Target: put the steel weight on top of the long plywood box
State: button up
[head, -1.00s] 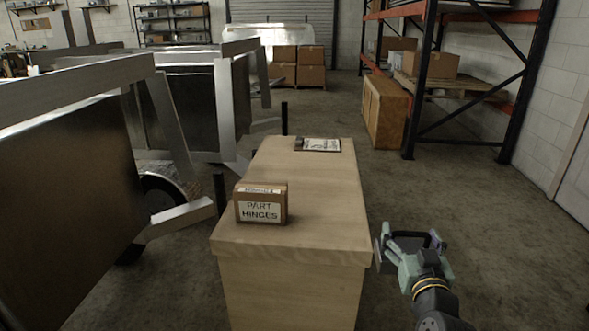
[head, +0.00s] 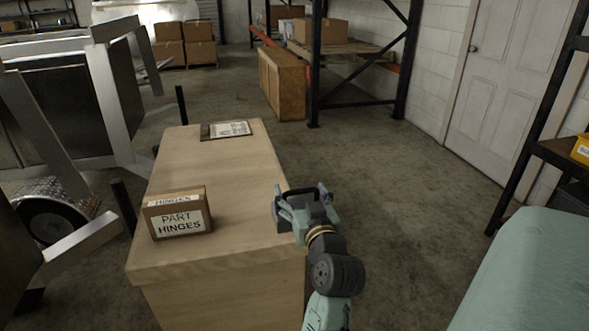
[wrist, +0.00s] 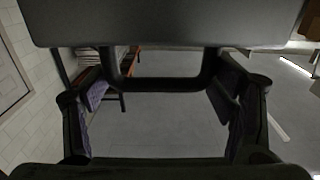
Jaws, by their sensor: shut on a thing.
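The long plywood box (head: 235,165) stands in front of me in the head view, with a flat, pale top. My gripper (head: 299,208) is at the box's right edge in the picture, shut on the steel weight. In the wrist view the weight (wrist: 165,25) shows as a smooth grey block across the top, with a dark handle loop below it. The fingers show at the left and right. In the head view the weight is small, dark and partly hidden by my gripper. I cannot tell its height above the box top.
A cardboard box marked PART HINGES (head: 177,213) stands on the near left of the top. A clipboard (head: 226,130) lies at its far end. The middle of the top is bare. Aluminium trailer frames (head: 110,95) stand left; a rack (head: 316,70) stands behind.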

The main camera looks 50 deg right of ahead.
aim_at(282, 226)
jog(key=shift+w+a+f+p, duration=0.65)
jog(key=shift+w+f+p, duration=0.05)
jog(key=shift+w, duration=1.5)
jog(key=shift+w+a+f+p, duration=0.65)
jog(key=shift+w+p, duration=0.1)
jog(key=shift+w, duration=1.4)
jog(key=shift+w+a+f+p, duration=0.6)
jog(key=shift+w+f+p, duration=0.1)
jog(key=shift+w, duration=1.5)
jog(key=o, duration=1.5)
jog(key=shift+f, duration=0.45)
jog(key=o, duration=0.4)
jog(key=shift+o, duration=0.2)
jog(key=shift+r, duration=0.2)
jog(key=b+v, duration=0.3)
jog(key=v, duration=0.9)
